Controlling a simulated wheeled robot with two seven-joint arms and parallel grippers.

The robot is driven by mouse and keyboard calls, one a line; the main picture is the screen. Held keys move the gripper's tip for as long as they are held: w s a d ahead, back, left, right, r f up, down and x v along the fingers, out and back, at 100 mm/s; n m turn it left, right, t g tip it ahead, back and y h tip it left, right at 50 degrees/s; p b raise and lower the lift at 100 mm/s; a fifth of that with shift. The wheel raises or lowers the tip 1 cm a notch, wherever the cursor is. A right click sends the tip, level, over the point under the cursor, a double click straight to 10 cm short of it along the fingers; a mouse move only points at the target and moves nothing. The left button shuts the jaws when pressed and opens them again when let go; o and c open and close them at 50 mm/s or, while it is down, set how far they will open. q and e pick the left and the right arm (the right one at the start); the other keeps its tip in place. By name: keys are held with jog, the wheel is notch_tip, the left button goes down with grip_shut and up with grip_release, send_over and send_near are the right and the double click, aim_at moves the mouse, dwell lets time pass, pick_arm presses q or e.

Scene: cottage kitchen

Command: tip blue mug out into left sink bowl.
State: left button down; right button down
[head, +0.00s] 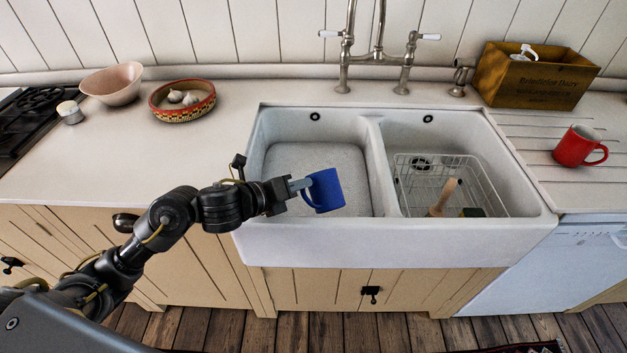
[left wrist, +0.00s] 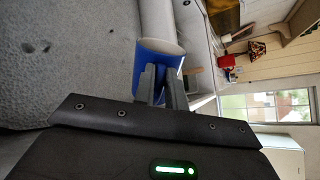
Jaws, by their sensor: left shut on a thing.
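The blue mug (head: 326,191) is held by my left gripper (head: 302,185) over the front right part of the left sink bowl (head: 300,163), near the divider. In the head view the mug looks close to upright with a slight tilt. In the left wrist view the mug (left wrist: 150,62) shows its pale inside, and the fingers (left wrist: 160,84) are shut on its near side. I cannot see anything inside the mug. The bare floor of the left bowl shows speckled grey. My right gripper is in neither view.
The right sink bowl holds a wire rack (head: 450,180) with a wooden-handled brush (head: 441,199). A red mug (head: 579,147) stands on the drainer at right. The tap (head: 376,50) rises behind the divider. A patterned bowl (head: 182,101) and a pink bowl (head: 112,84) stand left.

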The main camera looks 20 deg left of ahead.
pick_arm(q)
jog(key=p, duration=0.1)
jog(key=w+n+g+p, duration=0.1)
jog(key=p, duration=0.1)
jog(key=shift+a+f+h, duration=0.25)
jog(key=shift+a+h, duration=0.05)
jog(key=shift+a, duration=0.05)
jog(key=shift+p, duration=0.3)
jog(key=shift+w+a, duration=0.25)
jog(key=shift+w, duration=0.05)
jog(key=shift+f+n+p, duration=0.1)
jog(key=shift+n+p, duration=0.2)
jog(key=shift+w+a+f+n+g+p, duration=0.3)
jog(key=shift+w+n+g+p, duration=0.15)
jog(key=shift+p, duration=0.45)
jog(key=shift+w+a+r+h+p, duration=0.1)
jog(key=shift+w+h+p, duration=0.05)
jog(key=shift+h+p, duration=0.2)
jog(key=shift+w+a+r+n+g+p, duration=0.2)
jog(key=shift+w+a+n+g+p, duration=0.4)
jog(key=shift+p, duration=0.6)
jog(key=shift+w+h, duration=0.25)
